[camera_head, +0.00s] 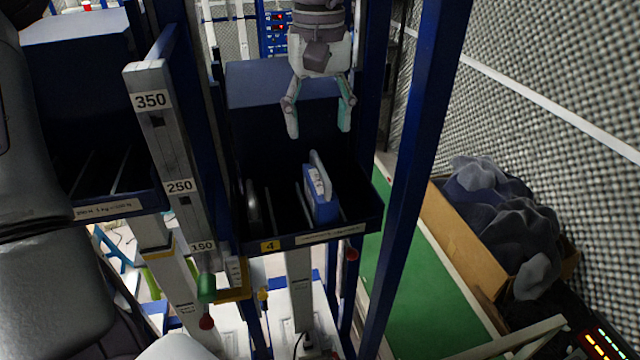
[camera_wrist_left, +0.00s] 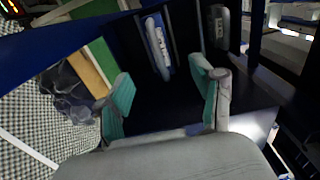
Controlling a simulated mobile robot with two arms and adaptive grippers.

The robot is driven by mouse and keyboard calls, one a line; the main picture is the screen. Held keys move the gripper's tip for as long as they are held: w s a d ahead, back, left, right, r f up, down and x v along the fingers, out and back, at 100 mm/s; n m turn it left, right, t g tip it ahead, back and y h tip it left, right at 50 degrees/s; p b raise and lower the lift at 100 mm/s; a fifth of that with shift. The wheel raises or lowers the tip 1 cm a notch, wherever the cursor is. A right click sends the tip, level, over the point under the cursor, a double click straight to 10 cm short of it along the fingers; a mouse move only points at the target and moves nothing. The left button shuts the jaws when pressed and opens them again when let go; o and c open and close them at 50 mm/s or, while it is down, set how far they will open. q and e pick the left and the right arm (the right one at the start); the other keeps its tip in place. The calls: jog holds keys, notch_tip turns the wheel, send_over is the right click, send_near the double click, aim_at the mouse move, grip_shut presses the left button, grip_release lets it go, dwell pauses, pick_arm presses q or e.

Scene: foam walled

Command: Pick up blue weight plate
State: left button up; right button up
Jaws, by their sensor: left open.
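The blue weight plate (camera_head: 320,192) stands on edge in a slot of a dark blue bin (camera_head: 262,242). A pale strip with markings shows on its edge. It also shows in the left wrist view (camera_wrist_left: 157,46), beyond and between the fingers. My left gripper (camera_head: 319,128) is open and empty. Its two teal-padded fingers point down over the bin, above the plate and apart from it. The left wrist view shows both fingers (camera_wrist_left: 162,92) spread wide. My right gripper is not in view.
A dark plate (camera_head: 252,207) stands in the same bin, left of the blue one. A blue upright post (camera_head: 408,160) rises right of the bin, and a numbered column (camera_head: 165,150) on its left. A cardboard box (camera_head: 480,235) of dark lumps stands at the right.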

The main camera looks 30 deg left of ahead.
aim_at(321, 171)
pick_arm(q)
notch_tip(321, 171, down, 4)
jog(key=shift+s+d+f+p, duration=0.15)
jog(key=shift+p, duration=0.3)
jog(key=f+p, duration=0.2)
jog(key=f, duration=0.1)
jog(key=shift+w+a, duration=0.2)
jog(key=shift+w, duration=0.1)
notch_tip(321, 171, down, 2)
jog(key=shift+f+p, duration=0.2)
jog(key=shift+p, duration=0.5)
jog(key=shift+w+f, duration=0.15)
jog(key=shift+f, duration=0.3)
jog(key=shift+c, duration=0.4)
jog(key=shift+r, duration=0.1)
jog(key=c, duration=0.8)
grip_shut()
jog(key=shift+r, duration=0.15)
jog(key=shift+w, duration=0.15)
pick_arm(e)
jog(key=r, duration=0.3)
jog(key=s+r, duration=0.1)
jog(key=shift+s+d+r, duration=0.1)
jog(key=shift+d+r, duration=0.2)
